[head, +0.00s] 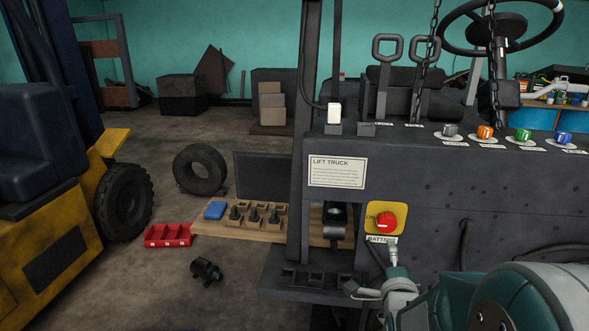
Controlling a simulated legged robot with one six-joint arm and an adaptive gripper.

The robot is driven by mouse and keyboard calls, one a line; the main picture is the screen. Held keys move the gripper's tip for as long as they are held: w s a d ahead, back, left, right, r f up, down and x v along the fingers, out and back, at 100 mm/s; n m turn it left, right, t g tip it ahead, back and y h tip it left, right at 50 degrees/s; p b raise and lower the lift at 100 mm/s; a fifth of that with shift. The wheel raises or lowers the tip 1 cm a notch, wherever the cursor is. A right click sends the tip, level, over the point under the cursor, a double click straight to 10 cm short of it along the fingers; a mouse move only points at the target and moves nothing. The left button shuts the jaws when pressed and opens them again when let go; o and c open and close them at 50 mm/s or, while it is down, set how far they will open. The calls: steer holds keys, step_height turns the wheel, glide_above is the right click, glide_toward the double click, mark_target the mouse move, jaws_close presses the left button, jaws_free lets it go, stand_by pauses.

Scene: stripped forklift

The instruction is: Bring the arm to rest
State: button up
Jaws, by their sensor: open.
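My arm enters from the lower right as teal and grey links. My gripper (371,272) is at its far end, low in front of the dark lift truck panel (440,200). Its pale fingers are apart, and I see nothing held between them. It sits just below the red battery knob (386,222) on its yellow plate in the picture. I cannot tell whether a finger touches the panel. Much of the arm is cut off by the picture's edge.
Two grey levers (385,75), a steering wheel (500,25) and coloured knobs (485,132) top the panel. A wooden board (268,229) with dark pegs lies left of the post. A red tray (168,235) is on the floor. Open floor lies beyond.

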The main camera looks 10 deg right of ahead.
steer(key=s+a+r+n+g+y, duration=0.1)
steer(key=s+a+n+g+y, duration=0.1)
steer(key=s+a+n+g, duration=0.3)
steer(key=s+a+r+n+g+y, duration=0.2)
steer(key=s+a+n+g, duration=0.4)
steer(key=s+n, duration=0.8)
steer(key=s+a, duration=0.2)
steer(key=s, duration=0.1)
steer(key=shift+s+r+y, duration=0.2)
steer(key=shift+s+y, duration=0.1)
steer(key=shift+y, duration=0.1)
steer(key=shift+a, duration=0.1)
